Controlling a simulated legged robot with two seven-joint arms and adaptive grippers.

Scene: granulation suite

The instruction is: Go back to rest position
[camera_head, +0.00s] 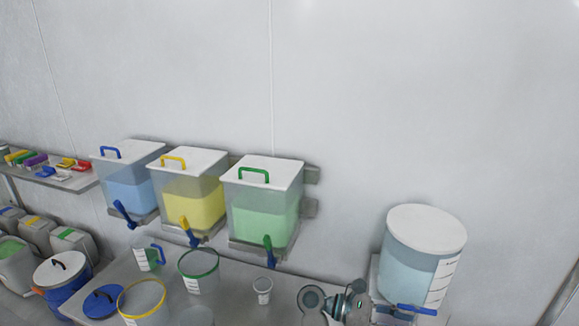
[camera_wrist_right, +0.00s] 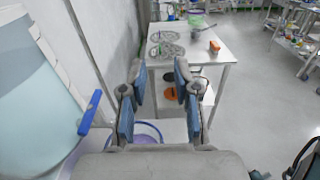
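My right gripper (camera_wrist_right: 160,75) shows in the right wrist view with its blue-padded fingers spread apart. Nothing is held between them. A large tank with pale blue content (camera_wrist_right: 30,95) stands to its left, its blue handle (camera_wrist_right: 90,113) sticking out towards the fingers without visible contact. A purple-rimmed container (camera_wrist_right: 147,132) is below the fingers, partly hidden. In the head view a grey and teal part of one of my arms shows at the bottom, left of the tank (camera_head: 425,230). My left gripper is not identifiable in either view.
Three lidded dispensers, blue (camera_head: 128,190), yellow (camera_head: 193,205) and green (camera_head: 265,215), hang on the wall above a bench with open containers (camera_head: 198,268). A white table (camera_wrist_right: 215,45) stands beyond the right gripper.

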